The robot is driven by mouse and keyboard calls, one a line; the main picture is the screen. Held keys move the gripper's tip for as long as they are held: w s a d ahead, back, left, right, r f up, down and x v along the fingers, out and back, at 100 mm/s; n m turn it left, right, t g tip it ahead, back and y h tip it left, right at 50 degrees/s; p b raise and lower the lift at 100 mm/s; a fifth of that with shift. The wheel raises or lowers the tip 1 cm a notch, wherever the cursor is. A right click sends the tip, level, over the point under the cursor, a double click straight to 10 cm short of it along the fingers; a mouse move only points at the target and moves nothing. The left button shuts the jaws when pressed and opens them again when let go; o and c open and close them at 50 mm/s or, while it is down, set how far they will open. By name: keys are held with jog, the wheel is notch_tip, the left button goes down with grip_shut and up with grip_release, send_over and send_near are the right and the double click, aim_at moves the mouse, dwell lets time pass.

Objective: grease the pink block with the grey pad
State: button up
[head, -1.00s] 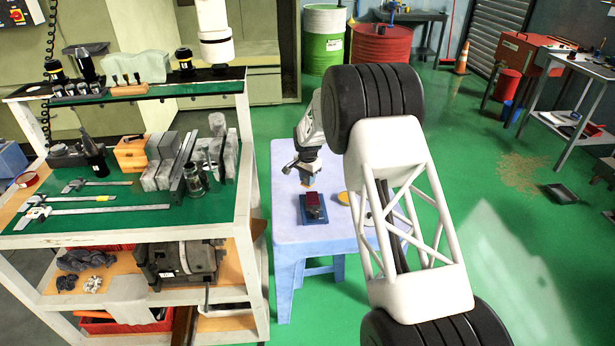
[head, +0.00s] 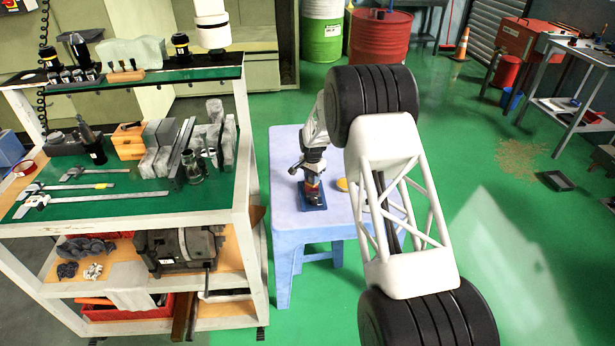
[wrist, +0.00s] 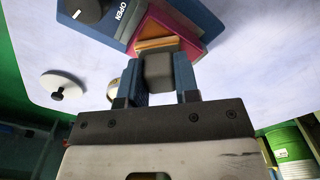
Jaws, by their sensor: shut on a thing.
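My gripper (wrist: 158,85) is shut on the grey pad (wrist: 159,72), between its two blue fingers. An orange layer (wrist: 156,44) shows on the pad's far side. The pink block (wrist: 172,25) lies just beyond, partly hidden by the pad, in a blue fixture (wrist: 212,14) with a black knob marked OPEN. The pad overlaps the pink block in the wrist view; I cannot tell whether they touch. In the head view my gripper (head: 312,178) is low over the blue fixture (head: 313,197) on the small table, and the pad is too small to make out clearly.
The fixture stands on a pale blue table (head: 290,222). A white disc with a black knob (wrist: 62,86) lies left in the wrist view. A yellow round thing (head: 342,184) is right of the fixture. The tooling cart (head: 120,228) stands to the left, loaded with tools.

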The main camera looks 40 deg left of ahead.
jog(key=shift+w+d+f, duration=0.15)
jog(key=shift+w+d, duration=0.45)
jog(key=shift+s+a, duration=0.35)
jog(key=shift+a, duration=0.05)
jog(key=shift+s+a, duration=0.55)
jog(key=shift+s, duration=0.05)
jog(key=shift+s+a, duration=0.45)
jog(key=shift+a, duration=0.1)
jog(key=shift+w+a, duration=0.1)
jog(key=shift+w, duration=0.2)
jog(key=shift+w+d, duration=0.85)
jog(key=shift+d, duration=0.1)
jog(key=shift+w+d, duration=0.4)
jog(key=shift+w, duration=0.05)
jog(key=shift+s+a, duration=0.2)
jog(key=shift+s, duration=0.05)
jog(key=shift+s+a, duration=1.15)
notch_tip(320, 180, up, 8)
